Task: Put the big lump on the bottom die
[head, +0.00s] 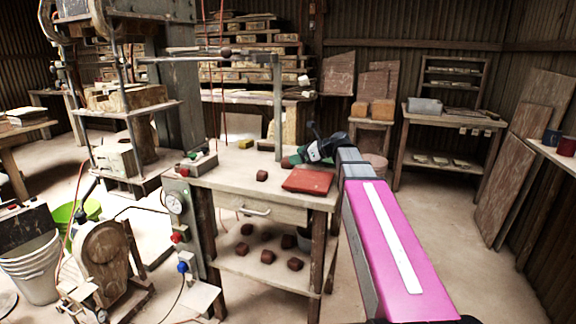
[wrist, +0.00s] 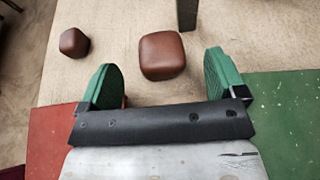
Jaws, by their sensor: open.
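The big lump (wrist: 162,55), a reddish-brown rounded block, lies on the bench top in the wrist view. It is just ahead of and between the green fingertips of my gripper (wrist: 165,75), apart from both. In the head view my gripper (head: 303,155) is low over the bench, open and empty, with the big lump (head: 288,162) partly showing beside it. A smaller lump (wrist: 74,42) lies to the left in the wrist view; it also shows in the head view (head: 262,175). The press at the left has a pale lower block (head: 118,160), perhaps the bottom die.
A red mat (head: 307,181) lies at the bench front; a green mat (wrist: 290,115) shows in the wrist view. A post (head: 278,110) rises from the bench behind the lump. A control box (head: 197,164) stands at the bench's left. Several lumps lie on the lower shelf (head: 255,268).

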